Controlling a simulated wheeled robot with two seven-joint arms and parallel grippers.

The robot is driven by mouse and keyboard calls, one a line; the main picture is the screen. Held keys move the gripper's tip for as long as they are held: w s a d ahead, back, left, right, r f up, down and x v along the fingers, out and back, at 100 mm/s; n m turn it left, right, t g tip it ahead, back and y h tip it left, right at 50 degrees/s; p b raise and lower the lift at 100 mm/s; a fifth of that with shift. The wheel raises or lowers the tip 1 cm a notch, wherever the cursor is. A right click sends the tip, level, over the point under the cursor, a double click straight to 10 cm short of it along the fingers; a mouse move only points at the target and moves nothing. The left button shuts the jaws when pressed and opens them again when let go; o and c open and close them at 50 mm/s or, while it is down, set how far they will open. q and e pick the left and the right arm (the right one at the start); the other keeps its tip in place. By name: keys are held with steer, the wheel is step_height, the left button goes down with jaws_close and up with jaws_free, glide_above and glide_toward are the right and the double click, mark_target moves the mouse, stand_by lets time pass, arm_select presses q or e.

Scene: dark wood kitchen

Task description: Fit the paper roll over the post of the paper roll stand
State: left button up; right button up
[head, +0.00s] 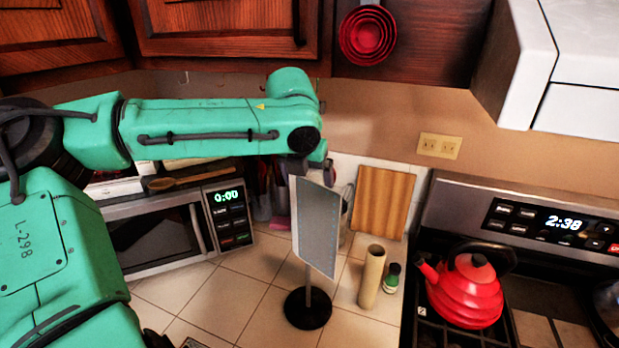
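The paper roll stand has a round black base (308,311) on the tiled counter, and a short length of thin post shows just above it. A pale grey, flat-looking sheet (318,232) stands upright above the base and hides most of the post. I cannot tell if it is part of the stand. A brown cardboard tube (371,277), apparently the paper roll, stands upright on the counter right of the stand, apart from it. My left gripper (312,172) is at the sheet's top; its fingers are mostly hidden, and any grip is unclear. My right gripper is out of view.
A small green bottle (391,279) stands close right of the tube. The stove with a red kettle (466,290) is further right. A microwave (165,238) is at left, and a wooden board (380,201) leans at the back. Tiles before the stand are clear.

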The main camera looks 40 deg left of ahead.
mark_target(301, 232)
arm_select(q)
step_height(301, 232, down, 21)
steer(key=b, duration=0.9)
stand_by(0.6)
steer(key=o, duration=1.6)
steer(key=shift+c, duration=0.2)
steer(key=v, duration=1.4)
steer(key=shift+s+r+p, duration=0.1)
steer(key=shift+r+p, duration=0.2)
steer(key=shift+f, duration=0.15)
